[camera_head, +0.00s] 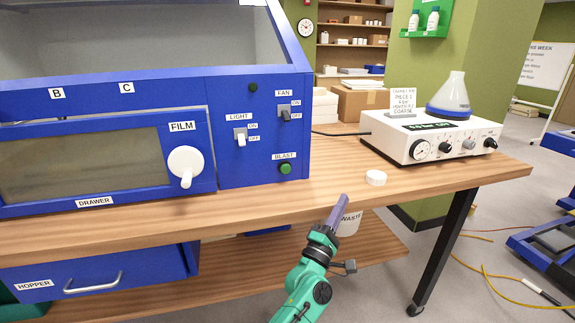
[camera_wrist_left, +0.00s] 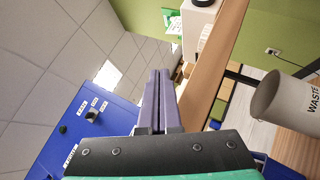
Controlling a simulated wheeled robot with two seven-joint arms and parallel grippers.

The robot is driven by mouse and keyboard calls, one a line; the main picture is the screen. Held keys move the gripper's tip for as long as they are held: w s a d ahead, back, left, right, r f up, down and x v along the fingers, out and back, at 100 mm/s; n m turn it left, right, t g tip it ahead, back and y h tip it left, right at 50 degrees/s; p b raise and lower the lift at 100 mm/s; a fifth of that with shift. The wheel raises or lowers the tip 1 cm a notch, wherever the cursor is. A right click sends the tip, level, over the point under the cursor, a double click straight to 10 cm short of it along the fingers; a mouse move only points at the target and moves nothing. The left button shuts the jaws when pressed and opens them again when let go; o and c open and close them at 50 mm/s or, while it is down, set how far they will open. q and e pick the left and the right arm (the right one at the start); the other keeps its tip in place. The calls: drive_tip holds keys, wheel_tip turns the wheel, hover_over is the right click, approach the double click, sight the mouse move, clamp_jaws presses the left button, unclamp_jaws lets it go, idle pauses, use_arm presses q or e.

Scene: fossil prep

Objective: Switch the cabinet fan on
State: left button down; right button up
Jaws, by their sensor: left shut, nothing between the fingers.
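The blue cabinet (camera_head: 230,166) has a FAN switch (camera_head: 285,113) at the upper right of its front panel, between ON and OFF labels. Its dark lever tilts down toward OFF. A dark round lamp (camera_head: 253,87) sits to its left. My left gripper (camera_head: 341,203) is shut and empty, in front of the table edge, below and right of the switch, apart from the panel. The left wrist view shows its two fingers together (camera_wrist_left: 160,76) and the blue panel (camera_wrist_left: 52,150) at lower left. My right gripper is not in view.
Nearby on the panel are the LIGHT switch (camera_head: 240,137) and green BLAST button (camera_head: 285,169). A WASTE bin (camera_head: 349,223) hangs behind my gripper.

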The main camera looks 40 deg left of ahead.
sight(286, 116)
use_arm(q)
drive_tip(key=a+r+n+y, duration=0.2)
drive_tip(key=n+y, duration=0.1)
drive_tip(key=n, duration=0.1)
drive_tip(key=s+a+r+n+y, duration=0.1)
drive_tip(key=r+n+y, duration=0.1)
drive_tip(key=n+y, duration=0.1)
drive_tip(key=s+a+r+n+y, duration=0.1)
drive_tip(key=a+r+n+y, duration=0.1)
drive_tip(key=n+y, duration=0.1)
drive_tip(key=shift+a+r+n+g+y, duration=0.3)
drive_tip(key=shift+n+y, duration=0.1)
drive_tip(key=shift+n, duration=0.4)
drive_tip(key=s+a+r+n+g+y, duration=0.2)
drive_tip(key=a+n+g+y, duration=0.3)
drive_tip(key=n, duration=0.8)
drive_tip(key=s+g+y, duration=0.1)
drive_tip(key=g+y, duration=0.2)
drive_tip(key=shift+a+r+y, duration=0.2)
drive_tip(key=shift+r+y, duration=0.2)
drive_tip(key=p+x, duration=0.2)
drive_tip(key=x, duration=0.7)
drive_tip(key=shift+w+a+r+p, duration=0.2)
drive_tip(key=shift+a+p, duration=0.1)
drive_tip(key=shift+p, duration=0.05)
